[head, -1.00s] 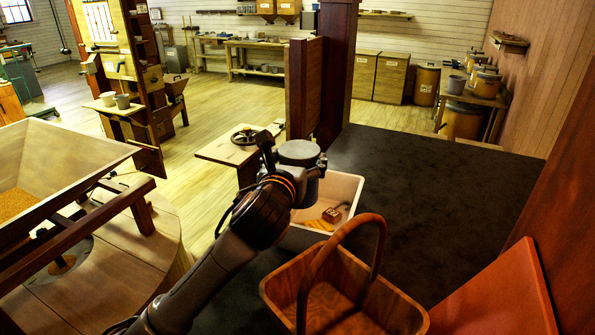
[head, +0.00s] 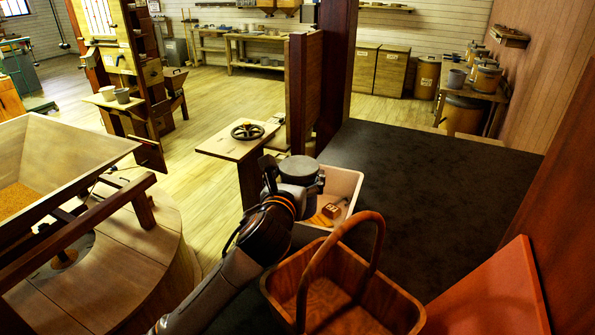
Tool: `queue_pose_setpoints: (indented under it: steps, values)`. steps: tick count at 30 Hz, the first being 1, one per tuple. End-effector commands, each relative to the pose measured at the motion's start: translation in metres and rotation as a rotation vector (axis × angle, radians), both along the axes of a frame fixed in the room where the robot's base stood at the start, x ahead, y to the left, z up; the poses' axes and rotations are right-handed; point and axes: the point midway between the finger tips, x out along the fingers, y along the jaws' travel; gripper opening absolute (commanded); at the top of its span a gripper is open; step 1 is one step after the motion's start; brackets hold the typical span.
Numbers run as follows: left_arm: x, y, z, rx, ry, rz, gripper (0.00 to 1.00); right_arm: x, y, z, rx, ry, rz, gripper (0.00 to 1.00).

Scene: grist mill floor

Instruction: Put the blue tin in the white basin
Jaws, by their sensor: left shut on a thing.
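The white basin (head: 353,187) stands on the dark surface, partly hidden behind my left arm and the basket. In it I see a small brown block (head: 331,210) with a dark hooked part, and part of a flat yellow-orange thing (head: 319,221). My left gripper (head: 307,203) is over the basin's left part in the picture. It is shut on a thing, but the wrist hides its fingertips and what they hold. I see no blue tin anywhere. My right gripper is out of view.
A wooden basket (head: 397,307) with a tall handle stands just in front of the basin. An orange-red panel (head: 490,297) is at the lower right. A wooden hopper (head: 75,150) with grain is at the left. The dark surface (head: 425,190) right of the basin is clear.

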Motion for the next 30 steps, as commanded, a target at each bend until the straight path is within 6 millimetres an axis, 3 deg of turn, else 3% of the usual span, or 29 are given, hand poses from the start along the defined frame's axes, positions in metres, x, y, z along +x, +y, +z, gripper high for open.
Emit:
queue_pose_setpoints:
  steps: [3,4,6,17,22,30]
  values:
    - [0.0,0.0,0.001,-0.002,-0.004,-0.001,0.18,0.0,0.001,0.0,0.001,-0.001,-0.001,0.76]
    - [0.0,0.0,-0.001,0.0,0.0,0.0,0.85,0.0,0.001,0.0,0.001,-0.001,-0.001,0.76]
    - [0.0,0.0,-0.001,0.0,0.0,0.0,0.99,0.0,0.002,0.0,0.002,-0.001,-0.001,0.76]
    - [0.0,0.0,0.0,0.0,-0.001,-0.001,1.0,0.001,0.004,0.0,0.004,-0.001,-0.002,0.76]
    - [0.0,-0.001,0.013,-0.004,-0.004,-0.002,1.0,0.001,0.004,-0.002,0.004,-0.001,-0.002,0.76]
    - [-0.054,0.011,0.016,0.0,-0.004,-0.003,1.0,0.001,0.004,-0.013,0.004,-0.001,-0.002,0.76]
